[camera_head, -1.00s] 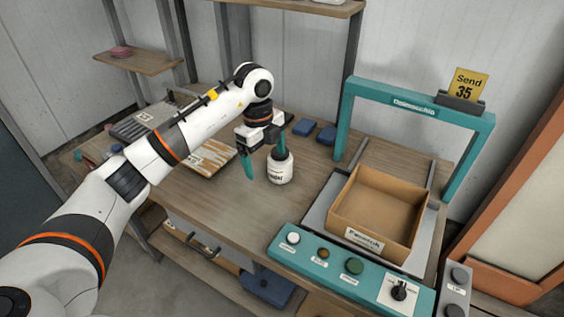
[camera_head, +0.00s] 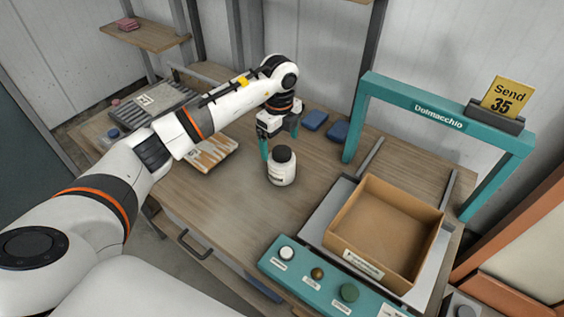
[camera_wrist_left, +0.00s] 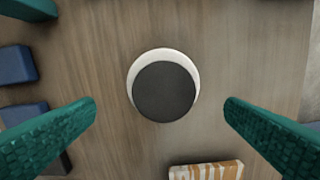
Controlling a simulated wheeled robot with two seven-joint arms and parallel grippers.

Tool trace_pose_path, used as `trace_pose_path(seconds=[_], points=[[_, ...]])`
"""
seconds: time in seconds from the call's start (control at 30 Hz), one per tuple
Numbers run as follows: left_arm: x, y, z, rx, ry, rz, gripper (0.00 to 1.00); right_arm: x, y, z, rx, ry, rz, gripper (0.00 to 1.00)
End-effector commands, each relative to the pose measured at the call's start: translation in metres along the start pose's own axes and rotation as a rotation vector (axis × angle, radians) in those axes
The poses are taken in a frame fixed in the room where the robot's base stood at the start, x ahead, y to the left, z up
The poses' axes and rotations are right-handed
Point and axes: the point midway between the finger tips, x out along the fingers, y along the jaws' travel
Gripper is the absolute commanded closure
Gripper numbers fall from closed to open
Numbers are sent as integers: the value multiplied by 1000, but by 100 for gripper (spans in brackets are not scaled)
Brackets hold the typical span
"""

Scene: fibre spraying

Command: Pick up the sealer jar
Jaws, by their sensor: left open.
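The sealer jar (camera_head: 282,172), a white jar with a dark lid, stands upright on the wooden table in the head view. In the left wrist view its dark round lid (camera_wrist_left: 164,91) is seen from above, with a white rim showing around it. My left gripper (camera_head: 279,140) is open and empty, pointing down just behind the jar in the head view. In the wrist view its teal fingers (camera_wrist_left: 160,104) lie to either side of the lid with gaps, not touching it. My right gripper is in neither view.
A cardboard box (camera_head: 387,230) sits under a teal frame (camera_head: 420,110), behind a teal button panel (camera_head: 325,283). Blue blocks (camera_head: 315,120) lie behind the jar. An orange-striped item (camera_head: 212,153) lies left of it. Table around the jar is clear.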

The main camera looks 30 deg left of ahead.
Motion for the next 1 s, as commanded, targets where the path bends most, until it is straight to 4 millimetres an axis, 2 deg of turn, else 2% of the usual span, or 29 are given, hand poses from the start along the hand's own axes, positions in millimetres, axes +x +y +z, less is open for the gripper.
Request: trace_pose_path(seconds=[0.13, 0.27, 0.4, 0.5, 0.8, 0.87, 1.0], points=[[11, 0, 1, 0, 0, 0, 7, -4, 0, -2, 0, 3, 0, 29], [22, -3, 5, 1, -2, -2, 7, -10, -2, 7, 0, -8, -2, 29], [42, -8, 12, 1, -1, -3, 7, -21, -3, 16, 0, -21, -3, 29], [56, -7, 11, 0, -1, -1, 7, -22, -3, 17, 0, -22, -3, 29], [64, -6, 11, 1, 0, 2, 7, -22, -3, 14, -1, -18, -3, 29], [63, -6, 11, 1, 0, 2, 13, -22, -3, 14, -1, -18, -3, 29], [63, -6, 11, 1, 0, 2, 36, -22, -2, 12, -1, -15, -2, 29]])
